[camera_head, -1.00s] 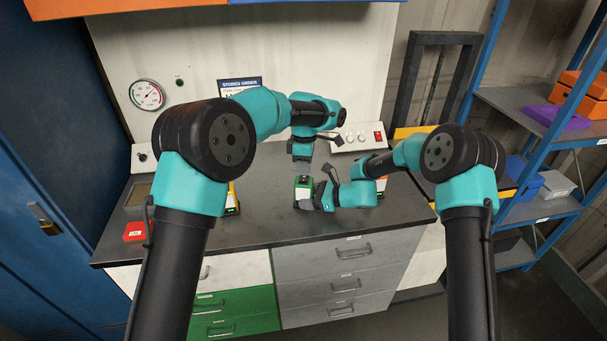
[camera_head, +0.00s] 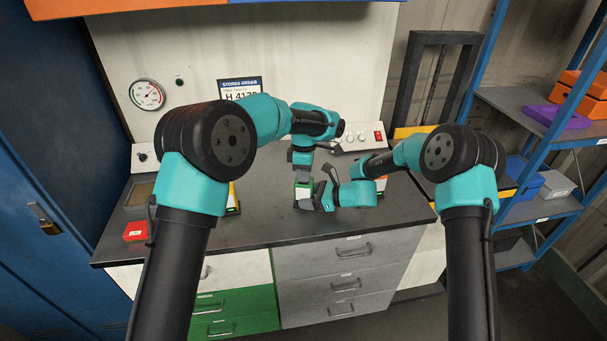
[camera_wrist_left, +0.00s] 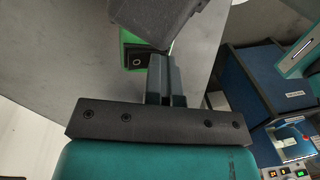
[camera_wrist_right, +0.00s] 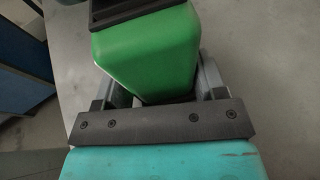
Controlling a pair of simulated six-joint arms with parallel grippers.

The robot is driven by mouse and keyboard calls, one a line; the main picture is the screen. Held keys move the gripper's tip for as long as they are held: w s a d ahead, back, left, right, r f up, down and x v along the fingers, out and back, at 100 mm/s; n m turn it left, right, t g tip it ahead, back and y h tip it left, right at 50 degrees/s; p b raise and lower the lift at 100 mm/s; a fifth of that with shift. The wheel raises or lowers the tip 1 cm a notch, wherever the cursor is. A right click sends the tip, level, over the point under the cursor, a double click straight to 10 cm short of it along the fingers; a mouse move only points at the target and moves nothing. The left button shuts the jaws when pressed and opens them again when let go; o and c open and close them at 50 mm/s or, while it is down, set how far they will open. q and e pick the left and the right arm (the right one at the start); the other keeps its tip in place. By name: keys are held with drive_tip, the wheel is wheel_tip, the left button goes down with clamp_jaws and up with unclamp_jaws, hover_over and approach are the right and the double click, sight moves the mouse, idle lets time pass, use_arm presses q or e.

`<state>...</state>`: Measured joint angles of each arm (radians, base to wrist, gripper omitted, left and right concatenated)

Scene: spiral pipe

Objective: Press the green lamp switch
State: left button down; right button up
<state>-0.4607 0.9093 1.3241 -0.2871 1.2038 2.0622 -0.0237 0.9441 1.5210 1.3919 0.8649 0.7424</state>
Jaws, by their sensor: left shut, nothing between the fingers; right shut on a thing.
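A green lamp (camera_head: 299,192) is held just above or on the grey worktop, near its middle; I cannot tell if it touches. My right gripper (camera_head: 309,206) is shut around its green body (camera_wrist_right: 150,60), with a finger on each side in the right wrist view (camera_wrist_right: 160,90). My left gripper (camera_head: 303,179) is shut and empty, pointing down just over the lamp. In the left wrist view its closed fingers (camera_wrist_left: 166,70) are beside the lamp's dark switch face (camera_wrist_left: 137,60). I cannot tell whether they touch it.
A red box (camera_head: 135,231) lies at the worktop's left. A yellow item (camera_head: 233,199) stands partly behind my left arm. A control panel with a red switch (camera_head: 379,136) is at the back right. The worktop front (camera_head: 270,236) is clear.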

use_arm(q)
drive_tip(key=shift+w+f, duration=0.1)
drive_tip(key=shift+w, duration=0.05)
drive_tip(key=shift+w+d+r, duration=0.1)
drive_tip(key=shift+w+r, duration=0.1)
drive_tip(key=shift+w, duration=0.4)
drive_tip(key=shift+r, duration=0.15)
wheel_tip(320, 180, up, 14)
drive_tip(key=w, duration=0.1)
drive_tip(key=shift+w+d, duration=0.15)
drive_tip(key=shift+w, duration=0.2)
drive_tip(key=shift+s+m, duration=0.25)
drive_tip(key=shift+m, duration=0.25)
drive_tip(key=shift+f, duration=0.2)
